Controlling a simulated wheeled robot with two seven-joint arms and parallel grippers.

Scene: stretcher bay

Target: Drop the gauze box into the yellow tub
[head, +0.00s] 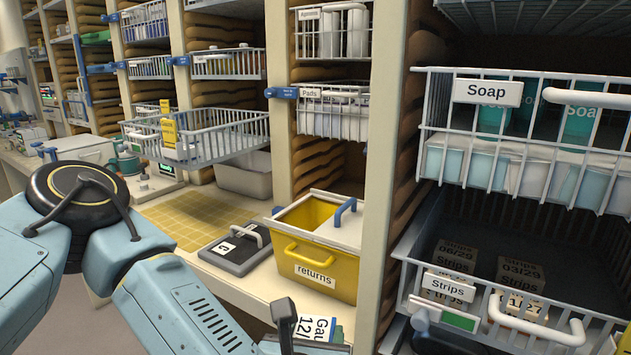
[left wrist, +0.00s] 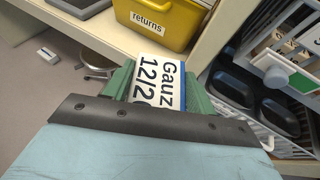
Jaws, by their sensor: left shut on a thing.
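The gauze box (head: 318,327), white with black print and a blue edge, shows at the bottom of the head view. My left gripper (head: 307,330) is shut on it, in front of the counter edge. The box's printed face (left wrist: 158,82) shows between the green fingers in the left wrist view. The yellow tub (head: 318,270), labelled "returns", stands on the counter beyond the box. It has a pale lid part with a blue handle over its right side, and its left part is open. The tub also shows at the top of the left wrist view (left wrist: 165,30). My right gripper is not in view.
A dark flat plate (head: 238,250) with a handle lies left of the tub. A yellow mat (head: 190,217) is behind it. An upright shelf post (head: 385,150) stands right of the tub. Wire baskets labelled Soap (head: 530,170) and Strips (head: 480,325) jut out at the right.

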